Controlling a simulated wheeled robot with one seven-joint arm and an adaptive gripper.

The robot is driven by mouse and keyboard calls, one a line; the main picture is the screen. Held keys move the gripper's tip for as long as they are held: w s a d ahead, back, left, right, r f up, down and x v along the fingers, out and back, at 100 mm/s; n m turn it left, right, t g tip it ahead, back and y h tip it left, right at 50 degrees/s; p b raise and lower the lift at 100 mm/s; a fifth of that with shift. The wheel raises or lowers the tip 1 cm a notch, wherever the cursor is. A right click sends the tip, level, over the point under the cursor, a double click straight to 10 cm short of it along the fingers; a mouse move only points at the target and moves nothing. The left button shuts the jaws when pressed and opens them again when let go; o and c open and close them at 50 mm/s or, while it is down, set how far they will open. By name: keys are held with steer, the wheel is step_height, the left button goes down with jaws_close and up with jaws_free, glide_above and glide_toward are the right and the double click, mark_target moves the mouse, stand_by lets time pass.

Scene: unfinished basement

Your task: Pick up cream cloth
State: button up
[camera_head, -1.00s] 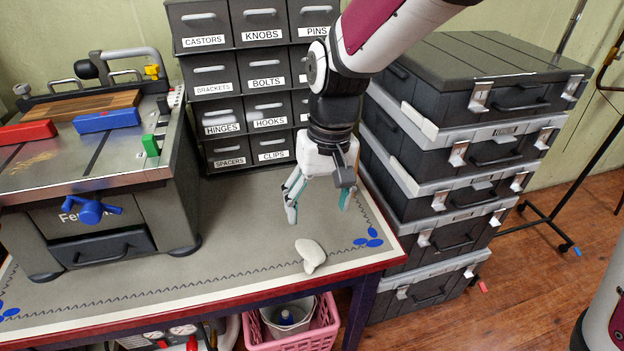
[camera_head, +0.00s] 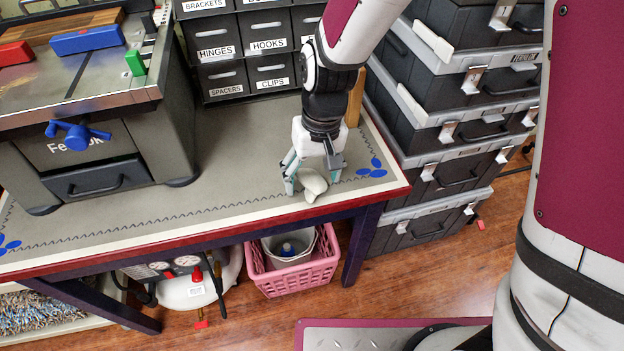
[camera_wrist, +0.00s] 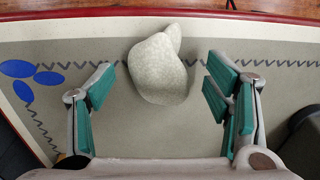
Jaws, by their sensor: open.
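The cream cloth (camera_head: 312,186) is a small crumpled lump on the bench top near its front edge. In the wrist view the cloth (camera_wrist: 158,70) lies ahead of and partly between the fingertips, apart from both. My gripper (camera_head: 312,184) is low over the bench, pointing down, with its fingers either side of the cloth. In the wrist view my gripper (camera_wrist: 160,88) has its teal finger pads wide apart and nothing held. In the head view the fingers hide part of the cloth.
The bench mat (camera_head: 225,190) is mostly clear. A drawer cabinet (camera_head: 240,60) stands behind, a grey machine (camera_head: 95,145) at left. Stacked black cases (camera_head: 445,150) stand close at right. A pink basket (camera_head: 295,278) is below the bench. An orange-brown upright object (camera_head: 355,98) stands behind my gripper.

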steer(key=shift+f, duration=0.3)
steer(key=shift+c, duration=0.6)
steer(key=c, duration=1)
steer(key=shift+r, duration=0.15)
